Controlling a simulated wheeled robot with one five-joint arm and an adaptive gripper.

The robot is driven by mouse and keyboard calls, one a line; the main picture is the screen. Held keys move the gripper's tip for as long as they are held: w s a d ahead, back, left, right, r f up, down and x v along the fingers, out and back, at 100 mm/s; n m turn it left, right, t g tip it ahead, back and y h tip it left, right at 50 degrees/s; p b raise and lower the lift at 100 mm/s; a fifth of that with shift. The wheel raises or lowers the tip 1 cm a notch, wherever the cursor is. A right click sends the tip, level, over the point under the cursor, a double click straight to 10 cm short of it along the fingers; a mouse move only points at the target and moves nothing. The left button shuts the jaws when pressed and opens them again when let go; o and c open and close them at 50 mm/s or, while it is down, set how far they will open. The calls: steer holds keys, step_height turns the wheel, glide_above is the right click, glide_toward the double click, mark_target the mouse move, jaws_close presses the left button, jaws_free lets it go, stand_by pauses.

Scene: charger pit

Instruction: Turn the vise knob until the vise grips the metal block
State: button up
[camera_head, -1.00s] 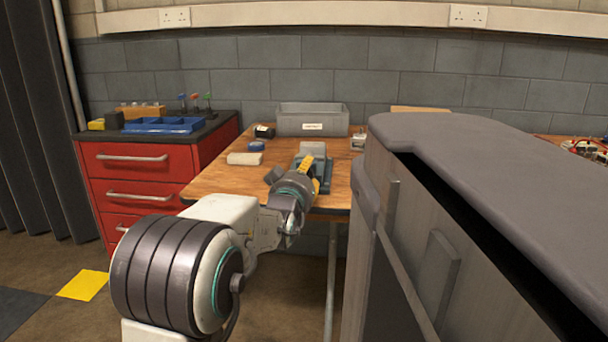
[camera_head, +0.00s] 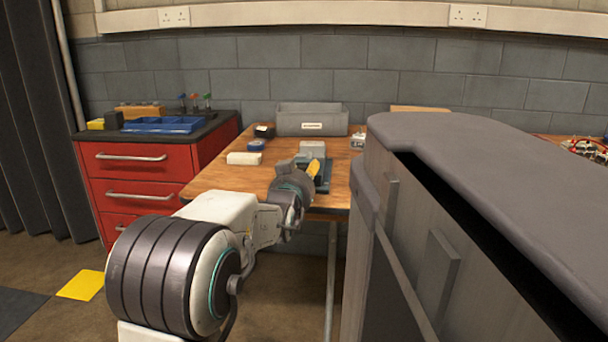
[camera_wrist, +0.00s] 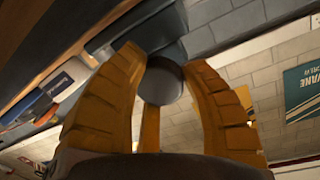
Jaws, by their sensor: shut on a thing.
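The vise (camera_head: 325,182) is dark blue-grey and stands near the front edge of the wooden workbench. A light grey metal block (camera_head: 312,148) sits at its top, and my arm hides much of the vise, so I cannot tell whether the jaws touch the block. My gripper is shut on the knob. In the head view, only a bit of a yellow finger (camera_head: 313,168) shows beside my wrist.
On the workbench (camera_head: 225,184) are a white block (camera_head: 244,158), a blue roll (camera_head: 256,145) and a grey bin (camera_head: 312,120). A red drawer cabinet (camera_head: 130,178) stands at left. A large grey body (camera_head: 470,140) blocks the right side.

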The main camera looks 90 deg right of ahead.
steer(key=shift+w+r, duration=0.1)
steer(key=shift+r, duration=0.35)
steer(key=o, duration=1.2)
steer(key=shift+f, duration=0.25)
steer(key=shift+a, duration=0.1)
steer(key=v, duration=1.1)
steer(key=shift+a, duration=0.35)
steer(key=shift+w+r, duration=0.1)
steer(key=shift+w, duration=0.05)
